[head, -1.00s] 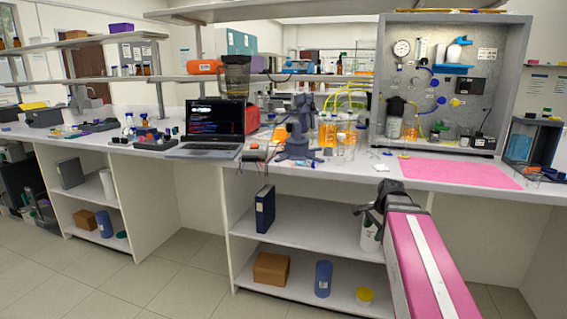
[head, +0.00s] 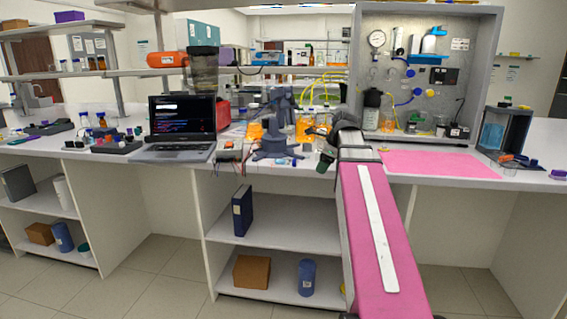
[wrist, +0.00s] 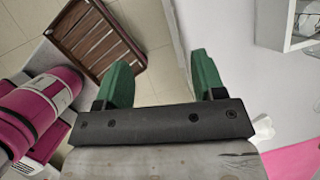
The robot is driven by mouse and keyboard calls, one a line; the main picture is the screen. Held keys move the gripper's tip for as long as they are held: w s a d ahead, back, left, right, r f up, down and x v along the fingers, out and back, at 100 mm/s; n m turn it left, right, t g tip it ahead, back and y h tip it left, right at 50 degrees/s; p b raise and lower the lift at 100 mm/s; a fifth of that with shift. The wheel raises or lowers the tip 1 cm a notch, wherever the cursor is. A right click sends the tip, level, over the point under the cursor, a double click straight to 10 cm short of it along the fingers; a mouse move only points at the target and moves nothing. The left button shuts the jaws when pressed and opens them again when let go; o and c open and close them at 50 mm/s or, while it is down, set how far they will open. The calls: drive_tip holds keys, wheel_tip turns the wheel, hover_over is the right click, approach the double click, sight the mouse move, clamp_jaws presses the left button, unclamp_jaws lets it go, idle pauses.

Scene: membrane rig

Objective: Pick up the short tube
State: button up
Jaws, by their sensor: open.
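I cannot make out the short tube for certain in either view; the small items on the bench are too small to tell apart. My gripper (wrist: 160,70) has two green fingers spread wide apart with nothing between them in the wrist view. In the head view my gripper (head: 325,160) is at the end of my pink arm, in front of the bench edge and left of the pink mat (head: 440,164). My arm hides part of the bench there.
The white bench (head: 345,177) holds a laptop (head: 181,125), a blue-grey device (head: 278,130), orange-filled bottles (head: 304,128) and a grey panel rig (head: 480,60). A dark open box (head: 500,132) stands at right. A brown slatted crate (wrist: 97,38) shows beside the fingers. The pink mat looks clear.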

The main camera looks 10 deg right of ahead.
sight(296, 160)
drive_tip(key=w+a, duration=0.4)
drive_tip(key=a, duration=0.1)
drive_tip(key=shift+w+a, duration=0.1)
drive_tip(key=shift+w, duration=0.15)
drive_tip(key=w+a, duration=0.3)
drive_tip(key=shift+w+a, duration=0.1)
drive_tip(key=shift+a, duration=0.25)
drive_tip(key=shift+f, duration=0.6)
drive_tip(key=c, duration=1)
